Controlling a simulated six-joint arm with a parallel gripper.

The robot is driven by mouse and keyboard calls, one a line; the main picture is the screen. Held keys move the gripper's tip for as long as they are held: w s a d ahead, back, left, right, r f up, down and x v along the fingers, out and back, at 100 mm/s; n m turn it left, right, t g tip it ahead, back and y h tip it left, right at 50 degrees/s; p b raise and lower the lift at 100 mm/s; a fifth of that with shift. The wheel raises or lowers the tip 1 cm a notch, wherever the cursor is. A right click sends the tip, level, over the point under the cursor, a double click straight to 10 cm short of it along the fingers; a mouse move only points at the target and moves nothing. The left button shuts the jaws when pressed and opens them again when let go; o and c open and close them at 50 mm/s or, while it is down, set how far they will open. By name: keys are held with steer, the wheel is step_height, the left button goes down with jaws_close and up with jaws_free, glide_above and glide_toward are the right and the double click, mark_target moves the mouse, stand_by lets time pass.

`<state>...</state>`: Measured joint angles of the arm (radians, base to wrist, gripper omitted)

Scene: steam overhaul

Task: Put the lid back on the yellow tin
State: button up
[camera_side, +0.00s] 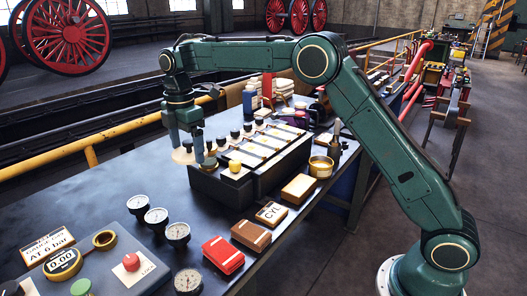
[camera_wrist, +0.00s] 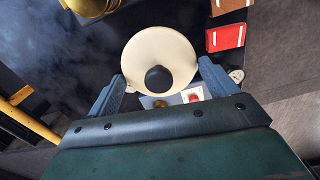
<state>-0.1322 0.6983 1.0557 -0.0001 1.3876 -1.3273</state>
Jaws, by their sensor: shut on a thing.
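A cream round lid (camera_wrist: 150,42) with a black knob sits between the two blue fingers of my gripper (camera_wrist: 161,84) in the wrist view. The fingers are shut on it at opposite sides. In the side view my gripper (camera_side: 185,147) points down at the left of the dark block, with the lid (camera_side: 181,157) low between its fingers, apart from the tin. The yellow tin (camera_side: 321,167) stands open-topped on the bench, right of the dark block and well to the right of my gripper. Its inside looks brownish.
The dark block (camera_side: 262,185) with several knobs along it stands between gripper and tin. Red (camera_side: 223,254), brown (camera_side: 251,235) and tan (camera_side: 299,188) boxes line the front edge. Several gauges (camera_side: 178,232) and a control box (camera_side: 125,265) stand front left. Bare bench lies left of the block.

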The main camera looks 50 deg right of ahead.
mark_target(188, 141)
steer(key=shift+r, duration=0.55)
steer(key=r, duration=0.4)
steer(key=shift+d, duration=0.3)
steer(key=s+d+m, duration=0.3)
steer(key=d+m, duration=0.1)
steer(key=d, duration=1.4)
steer(key=s+d+m, duration=0.3)
steer(key=s+d, duration=0.4)
steer(key=d, duration=0.4)
steer(key=s+d+m, duration=0.2)
steer(key=s+d, duration=0.6)
steer(key=d, duration=0.3)
step_height(188, 141, down, 13)
steer(key=shift+w, duration=0.3)
steer(key=shift+f, duration=0.3)
